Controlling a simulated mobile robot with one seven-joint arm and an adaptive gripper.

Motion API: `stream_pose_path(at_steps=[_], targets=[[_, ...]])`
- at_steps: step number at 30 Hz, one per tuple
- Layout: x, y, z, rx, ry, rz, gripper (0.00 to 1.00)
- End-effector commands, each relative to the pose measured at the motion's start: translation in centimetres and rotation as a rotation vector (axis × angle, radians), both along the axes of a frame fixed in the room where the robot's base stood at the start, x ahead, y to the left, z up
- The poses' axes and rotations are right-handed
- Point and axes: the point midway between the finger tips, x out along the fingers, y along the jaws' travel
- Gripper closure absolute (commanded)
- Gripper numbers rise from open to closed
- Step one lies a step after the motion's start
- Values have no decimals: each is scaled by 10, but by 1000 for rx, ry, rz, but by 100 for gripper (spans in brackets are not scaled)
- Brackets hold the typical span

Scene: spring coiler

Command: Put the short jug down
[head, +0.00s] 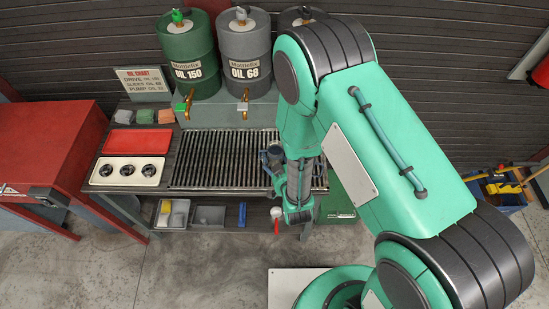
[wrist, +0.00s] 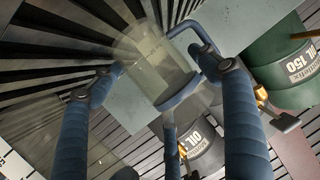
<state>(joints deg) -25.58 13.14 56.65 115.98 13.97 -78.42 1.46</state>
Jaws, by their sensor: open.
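The short jug (wrist: 160,72) shows in the wrist view as a clear, see-through body with a blue band and a blue handle. It appears to stand on the slatted grate, though its contact is not clear. My gripper (wrist: 170,75) is open, with one blue-padded finger on each side of the jug. I cannot tell whether either finger touches it. In the head view my gripper (head: 272,158) is low over the right part of the grate (head: 215,160). There the jug is hard to tell from the dark blue fingers.
Oil drums (head: 190,60) stand behind the grate, with brass taps (head: 245,103) in front of them. A cream tray (head: 128,171) with round dark parts and a red tray (head: 137,141) lie left. The grate's left and middle are clear. A lower shelf (head: 205,215) holds small bins.

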Motion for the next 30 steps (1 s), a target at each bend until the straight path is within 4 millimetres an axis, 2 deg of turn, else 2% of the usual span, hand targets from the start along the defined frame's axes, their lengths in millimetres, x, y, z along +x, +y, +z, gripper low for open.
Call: stream_pose_path(at_steps=[2,3,8,11,22,30], targets=[[0,0,0,0,0,0,24],[0,0,0,0,0,0,28],[0,0,0,0,0,0,60],[0,0,0,0,0,0,69],[0,0,5,0,-1,0,69],[1,0,26,1,-2,0,69]])
